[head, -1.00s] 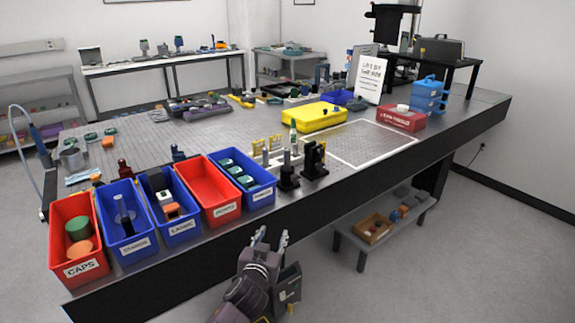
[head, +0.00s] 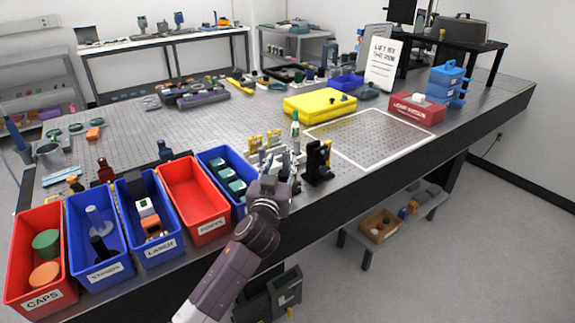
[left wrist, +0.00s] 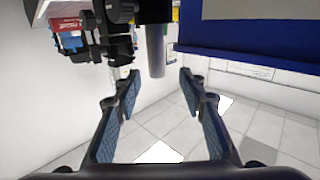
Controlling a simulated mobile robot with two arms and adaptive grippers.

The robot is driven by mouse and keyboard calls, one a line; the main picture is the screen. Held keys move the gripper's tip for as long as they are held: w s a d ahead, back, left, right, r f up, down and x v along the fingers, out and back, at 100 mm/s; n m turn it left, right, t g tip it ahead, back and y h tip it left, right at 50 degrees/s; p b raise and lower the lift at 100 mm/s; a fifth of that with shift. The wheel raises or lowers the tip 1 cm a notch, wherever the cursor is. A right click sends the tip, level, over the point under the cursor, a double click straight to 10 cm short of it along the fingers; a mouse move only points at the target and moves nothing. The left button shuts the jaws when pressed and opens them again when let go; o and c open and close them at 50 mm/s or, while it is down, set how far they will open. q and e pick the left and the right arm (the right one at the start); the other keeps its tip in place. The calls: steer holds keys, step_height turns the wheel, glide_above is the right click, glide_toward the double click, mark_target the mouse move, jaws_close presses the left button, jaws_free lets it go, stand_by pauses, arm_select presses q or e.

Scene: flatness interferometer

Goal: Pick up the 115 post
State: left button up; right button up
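My left gripper (left wrist: 160,95) is open in the left wrist view, with its two blue-padded fingers apart and nothing between them. A plain grey post (left wrist: 156,50) shows just past the fingertips, roughly in line with the gap. I see no 115 mark on it. In the head view my left gripper (head: 275,165) is over the table's front edge, close in front of the post group with yellow parts (head: 254,143). It partly hides the posts there. A black post holder (head: 318,160) stands just right of it. My right gripper is not in view.
A yellow case (head: 318,105) and a red box (head: 415,108) stand behind. The white-outlined area (head: 370,138) is clear.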

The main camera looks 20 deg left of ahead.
mark_target(285, 156)
arm_select(q)
steer(key=w+p, duration=0.1)
steer(key=w, duration=0.3)
steer(key=shift+w, duration=0.15)
steer(key=shift+w+a, duration=0.1)
steer(key=shift+w, duration=0.3)
steer(key=shift+c, duration=1.1)
jaws_close()
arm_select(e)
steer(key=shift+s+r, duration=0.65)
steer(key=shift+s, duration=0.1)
arm_select(q)
steer(key=shift+r, duration=0.15)
